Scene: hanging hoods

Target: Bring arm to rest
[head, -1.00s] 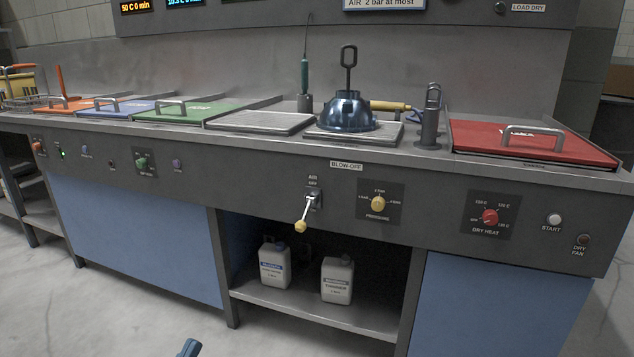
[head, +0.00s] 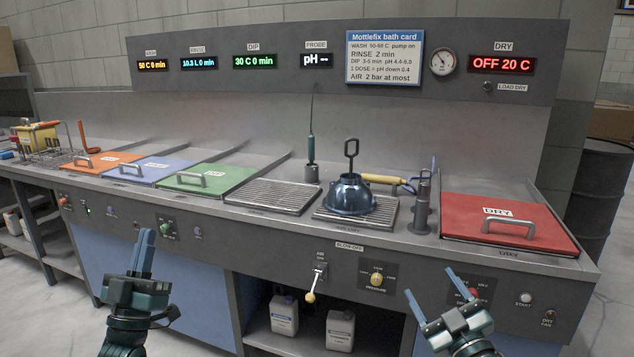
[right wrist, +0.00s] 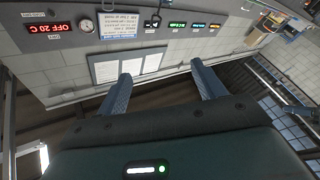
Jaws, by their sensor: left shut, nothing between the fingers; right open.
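My left gripper (head: 143,252) is in the lower left of the head view, fingers together and pointing up, in front of the blue cabinet panel. Nothing is between its fingers. My right gripper (head: 436,286) is at the lower right in front of the counter's control panel, fingers spread apart and empty. In the right wrist view its two blue fingers (right wrist: 160,92) stand apart with nothing between them. Both grippers appear apart from the counter.
The counter carries orange (head: 100,161), blue (head: 150,170), green (head: 206,179) and red (head: 510,222) lids. A dark blue hood (head: 350,196) sits on a grate (head: 380,215). A yellow-tipped air lever (head: 311,297) projects from the front. White jugs (head: 285,315) stand on the shelf below.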

